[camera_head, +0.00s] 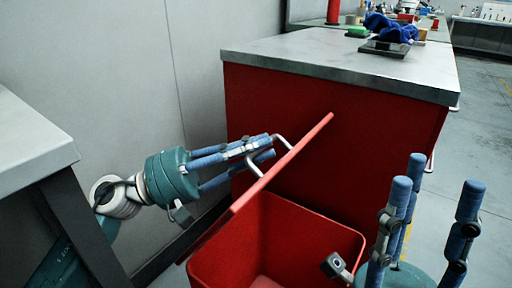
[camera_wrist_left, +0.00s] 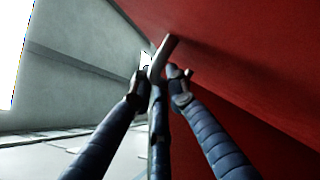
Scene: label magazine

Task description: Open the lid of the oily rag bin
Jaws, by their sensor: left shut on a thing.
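The oily rag bin (camera_head: 305,235) is red, with its open top and inside showing at the bottom middle of the head view. Its red lid (camera_head: 265,183) stands raised and tilted, seen nearly edge-on. A pale bent handle (camera_head: 254,166) sticks out from the lid's outer face. My left gripper (camera_head: 262,149) is shut on the handle, left of the lid. In the left wrist view the fingers close around the handle (camera_wrist_left: 160,60) beside the red lid surface (camera_wrist_left: 250,55). My right gripper (camera_head: 425,190) is open and empty, fingers upward, right of the bin.
A red cabinet with a grey top (camera_head: 300,52) stands behind the bin. Blue cloth (camera_head: 390,28) and a green block (camera_head: 357,31) lie on it. A pale table (camera_head: 28,140) is at the left, near my left arm. Floor is clear at the right.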

